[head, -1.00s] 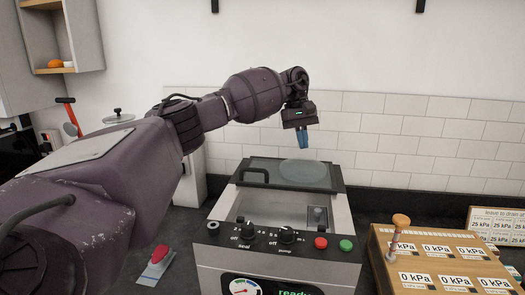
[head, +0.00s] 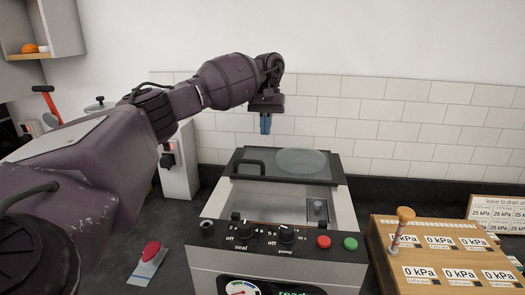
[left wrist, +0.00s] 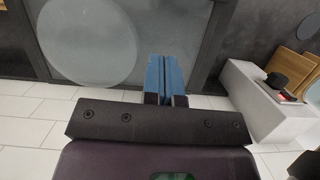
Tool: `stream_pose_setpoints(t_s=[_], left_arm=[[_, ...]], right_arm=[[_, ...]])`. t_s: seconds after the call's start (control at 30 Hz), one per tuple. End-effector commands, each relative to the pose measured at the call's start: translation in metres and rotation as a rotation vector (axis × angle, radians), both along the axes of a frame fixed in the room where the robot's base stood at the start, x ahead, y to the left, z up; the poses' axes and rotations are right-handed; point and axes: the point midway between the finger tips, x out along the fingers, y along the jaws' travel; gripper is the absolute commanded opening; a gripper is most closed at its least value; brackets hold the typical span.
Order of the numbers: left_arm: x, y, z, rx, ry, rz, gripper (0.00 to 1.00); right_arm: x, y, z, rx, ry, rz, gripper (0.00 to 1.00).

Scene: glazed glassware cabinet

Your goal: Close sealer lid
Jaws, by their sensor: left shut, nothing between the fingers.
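The vacuum sealer (head: 208,222) stands on the counter with its lid (head: 240,158) open, tilted up at the back. The lid is a dark-framed glass panel with a pale round disc and a black handle (head: 236,169) at its left. The chamber in front of it is uncovered. My left gripper (head: 265,131) is shut and empty, with blue fingers pointing down above the lid's back edge, seemingly apart from it. In the left wrist view its fingers (left wrist: 162,68) show over the lid's glass (left wrist: 190,25). My right gripper is not in view.
A wooden board (head: 385,248) with a peg and pressure labels lies to the right. A white box (head: 178,172) stands left of the sealer. A tiled wall is close behind.

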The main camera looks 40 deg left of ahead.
Motion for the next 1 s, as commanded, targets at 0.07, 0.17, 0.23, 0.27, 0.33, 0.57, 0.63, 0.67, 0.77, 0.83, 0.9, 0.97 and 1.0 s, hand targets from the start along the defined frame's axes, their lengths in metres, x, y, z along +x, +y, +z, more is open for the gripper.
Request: stream_pose_setpoints(t_s=[0.07, 0.17, 0.23, 0.27, 0.33, 0.57, 0.63, 0.67, 0.77, 0.83, 0.9, 0.97, 1.0], left_arm=[[-0.004, -0.002, -0.014, -0.001, 0.003, 0.000, 0.00], [-0.008, -0.004, -0.031, -0.001, 0.003, -0.001, 0.00], [-0.012, -0.006, -0.038, -0.001, 0.001, -0.001, 0.00], [-0.014, -0.008, -0.038, 0.000, 0.000, -0.002, 0.00], [-0.020, -0.011, -0.040, 0.000, 0.000, -0.001, 0.00], [-0.035, -0.020, -0.044, -0.001, -0.001, -0.001, 0.00], [-0.038, -0.022, -0.045, -0.001, 0.000, 0.000, 0.00], [-0.039, -0.023, -0.046, -0.001, 0.000, 0.000, 0.00], [-0.042, -0.024, -0.047, -0.002, 0.000, -0.001, 0.00], [-0.042, -0.024, -0.047, -0.002, 0.000, -0.001, 0.00], [-0.042, -0.024, -0.047, -0.001, 0.000, 0.000, 0.00], [-0.042, -0.025, -0.047, -0.001, 0.000, 0.000, 0.00], [-0.042, -0.024, -0.047, -0.001, 0.000, 0.000, 0.00]], right_arm=[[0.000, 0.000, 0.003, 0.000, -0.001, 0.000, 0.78], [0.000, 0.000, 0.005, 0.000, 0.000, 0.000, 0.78], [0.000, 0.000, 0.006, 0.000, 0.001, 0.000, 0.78], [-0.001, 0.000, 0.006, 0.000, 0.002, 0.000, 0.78], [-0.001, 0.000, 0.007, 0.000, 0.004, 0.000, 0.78], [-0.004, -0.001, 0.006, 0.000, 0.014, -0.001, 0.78], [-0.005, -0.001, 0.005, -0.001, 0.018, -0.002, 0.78], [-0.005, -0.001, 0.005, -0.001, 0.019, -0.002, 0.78], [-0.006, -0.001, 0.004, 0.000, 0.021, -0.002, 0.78], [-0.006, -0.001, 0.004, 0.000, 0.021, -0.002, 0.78], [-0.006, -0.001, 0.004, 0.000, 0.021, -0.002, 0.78], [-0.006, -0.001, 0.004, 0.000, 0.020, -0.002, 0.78], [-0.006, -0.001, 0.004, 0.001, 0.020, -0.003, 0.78]])
